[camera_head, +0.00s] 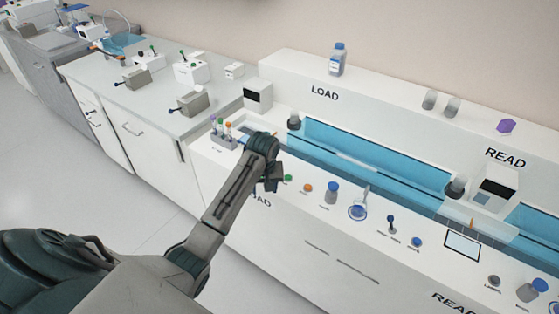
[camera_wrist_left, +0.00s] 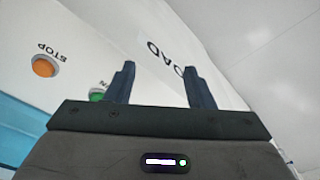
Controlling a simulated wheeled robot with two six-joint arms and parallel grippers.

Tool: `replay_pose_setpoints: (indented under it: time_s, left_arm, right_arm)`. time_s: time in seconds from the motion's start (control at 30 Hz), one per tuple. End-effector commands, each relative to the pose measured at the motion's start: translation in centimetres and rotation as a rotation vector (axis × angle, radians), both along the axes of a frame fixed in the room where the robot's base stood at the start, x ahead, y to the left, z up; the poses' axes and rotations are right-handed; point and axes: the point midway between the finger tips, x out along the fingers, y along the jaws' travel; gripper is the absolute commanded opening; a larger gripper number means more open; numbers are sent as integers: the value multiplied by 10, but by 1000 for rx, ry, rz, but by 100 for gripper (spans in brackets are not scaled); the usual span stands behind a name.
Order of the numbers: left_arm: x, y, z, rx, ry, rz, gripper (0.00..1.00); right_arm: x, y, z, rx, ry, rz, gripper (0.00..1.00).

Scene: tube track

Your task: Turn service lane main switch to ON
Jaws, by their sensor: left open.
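No switch can be read as the service lane main switch. A small dark upright lever (camera_head: 391,223) stands on the front panel, its label too small to read. Other levers stand on grey boxes on the left counter, one on the near box (camera_head: 188,102). My left gripper (camera_head: 272,182) is over the panel's front edge, left of the green button (camera_head: 288,178). In the left wrist view its two fingers (camera_wrist_left: 160,88) are apart with nothing between them. The green button (camera_wrist_left: 97,95) is beside the left finger. My right gripper is not in view.
An orange STOP button (camera_wrist_left: 44,66) is near the green one. Behind runs a blue trough (camera_head: 375,155). A tube rack (camera_head: 222,138) stands behind my left wrist. Floor at left is clear.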

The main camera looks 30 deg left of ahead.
Motion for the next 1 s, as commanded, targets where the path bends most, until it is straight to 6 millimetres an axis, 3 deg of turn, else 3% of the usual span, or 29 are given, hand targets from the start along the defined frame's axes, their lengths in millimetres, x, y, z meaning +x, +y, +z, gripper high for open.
replay_pose_setpoints:
  time_s: [0.37, 0.7, 0.83, 1.0]
  left_arm:
    - [48, 23, 37, -33, 25, 143, 48]
    - [97, 51, 98, -90, 61, 334, 48]
    - [102, 54, 105, -99, 69, 363, 48]
    - [102, 54, 90, -100, 73, 366, 48]
  right_arm:
    - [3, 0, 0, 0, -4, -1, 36]
    - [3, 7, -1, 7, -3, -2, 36]
    - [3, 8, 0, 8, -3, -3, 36]
    - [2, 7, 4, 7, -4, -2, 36]
